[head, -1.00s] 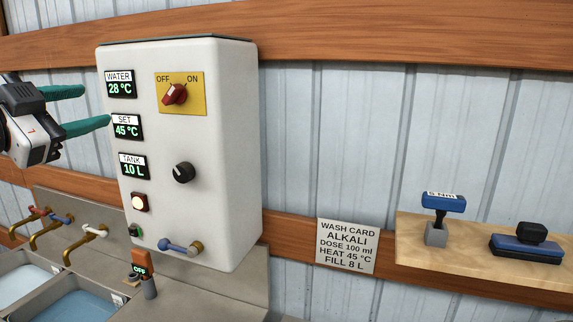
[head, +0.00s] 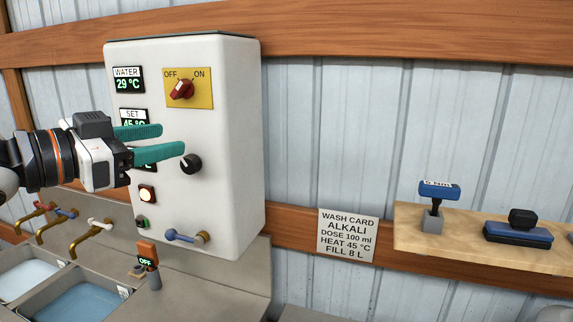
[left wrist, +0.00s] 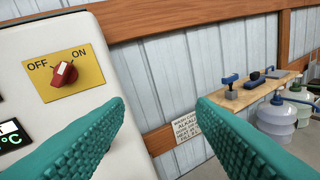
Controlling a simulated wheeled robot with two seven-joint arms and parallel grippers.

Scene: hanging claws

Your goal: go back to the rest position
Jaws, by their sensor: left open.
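My left gripper (head: 172,142) is open and empty, with teal fingers, in front of the white control box (head: 235,150). In the head view it covers part of the SET display and most of the TANK display. The left wrist view shows its two fingers (left wrist: 158,125) wide apart with nothing between them. The red switch (head: 181,90) sits on a yellow OFF/ON plate; it also shows in the left wrist view (left wrist: 64,74). The black knob (head: 191,164) is just right of the fingertips. My right gripper is not in view.
Sinks with water (head: 88,303) and brass taps (head: 92,236) are at lower left. A blue-handled valve (head: 185,237) juts from the box. A wash card (head: 347,236) hangs on the wall. A wooden shelf (head: 470,250) holds a blue-handled tool and a brush. Large jugs (left wrist: 278,115) stand beyond.

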